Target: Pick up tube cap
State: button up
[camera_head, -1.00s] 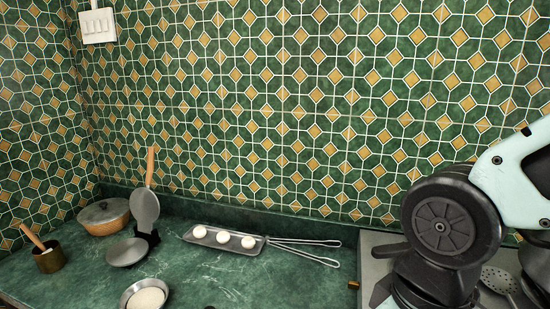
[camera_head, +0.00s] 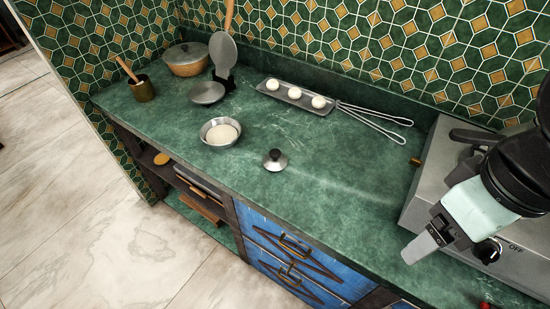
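A small brass piece (camera_head: 415,161) sticks out from the left side of the hotplate (camera_head: 437,150) in the head view. It may be the tube cap, but it is too small to be sure. A small round metal piece with a dark knob (camera_head: 275,160) stands alone on the middle of the counter. My gripper (camera_head: 421,249) is at the right, over the counter's front and the hotplate's front left corner, apart from both pieces. Its fingers are seen from above and small, so I cannot tell whether it is open or shut.
The green counter (camera_head: 330,190) is mostly bare in the middle. A tray (camera_head: 272,89) with three white balls and tongs (camera_head: 375,118) lie at the back. A bowl (camera_head: 220,132), round iron (camera_head: 222,52), pot (camera_head: 186,60) and brass cup (camera_head: 143,88) stand left. Blue drawers (camera_head: 300,255) are below.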

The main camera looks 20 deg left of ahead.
aim_at(274, 160)
jog(key=z, duration=0.55)
jog(key=k+l+u, duration=0.1)
jog(key=u, duration=1.4)
jog(key=i+j, duration=0.2)
jog(key=j, duration=0.15)
jog(key=i+j+u, duration=0.1)
jog(key=j, duration=0.3)
jog(key=i+j, duration=0.45)
jog(key=j, duration=0.25)
jog(key=u, duration=0.05)
